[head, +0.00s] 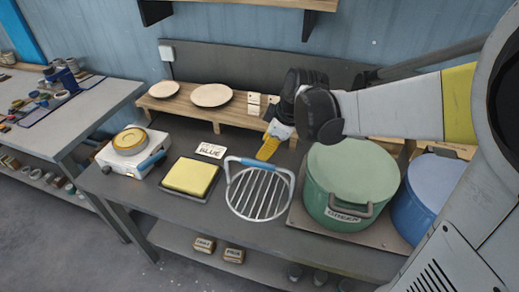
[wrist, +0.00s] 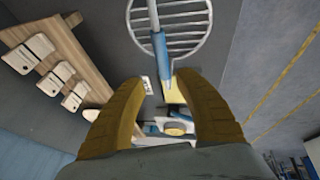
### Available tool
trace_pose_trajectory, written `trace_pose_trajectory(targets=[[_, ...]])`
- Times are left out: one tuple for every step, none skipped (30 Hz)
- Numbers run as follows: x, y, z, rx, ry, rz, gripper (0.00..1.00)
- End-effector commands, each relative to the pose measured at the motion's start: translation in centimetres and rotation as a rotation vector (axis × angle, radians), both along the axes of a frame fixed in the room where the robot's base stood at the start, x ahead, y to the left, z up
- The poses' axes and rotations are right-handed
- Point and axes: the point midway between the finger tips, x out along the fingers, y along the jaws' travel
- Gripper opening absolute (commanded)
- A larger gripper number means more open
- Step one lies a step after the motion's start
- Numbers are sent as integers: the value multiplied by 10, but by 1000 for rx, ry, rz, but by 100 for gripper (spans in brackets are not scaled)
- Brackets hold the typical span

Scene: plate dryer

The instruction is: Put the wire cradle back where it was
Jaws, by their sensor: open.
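The wire cradle (head: 259,196) is a round grey wire grid with a blue-gripped handle. It rests on the dark table, just left of the green pot. My gripper (head: 268,147), with yellow fingers, is above and behind the cradle, apart from it. In the wrist view, my gripper (wrist: 156,80) has its fingers wide apart with nothing held between them. The wire cradle (wrist: 186,30) shows there at the top, its blue handle bar pointing down toward the gap between the fingertips.
A green lidded pot (head: 350,178) and a blue pot (head: 428,195) stand on the right. A yellow pad (head: 190,176) in a dark tray and a white burner-like unit (head: 132,152) stand left. A wooden shelf (head: 190,110) with two plates runs behind.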

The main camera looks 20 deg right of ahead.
Motion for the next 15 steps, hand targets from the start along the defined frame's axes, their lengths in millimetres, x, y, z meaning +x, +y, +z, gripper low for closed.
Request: trace_pose_trajectory(targets=[[-4,-2,11,0,0,-1,39],[-5,-3,14,1,0,-2,39],[-7,-4,19,1,0,-2,39],[-8,-4,21,1,0,-2,39],[-9,-5,23,1,0,-2,39],[-11,-5,26,1,0,-4,39],[-12,-5,28,2,0,-10,39],[-15,-5,30,2,-1,-21,39],[-20,-4,34,5,-1,-45,39],[-26,-2,37,10,-3,-71,39],[-32,0,40,15,-3,-104,39],[-43,2,45,24,-6,-161,39],[-52,3,49,34,-10,-209,39],[-62,5,53,45,-14,-262,39],[-76,7,58,62,-22,-335,39]])
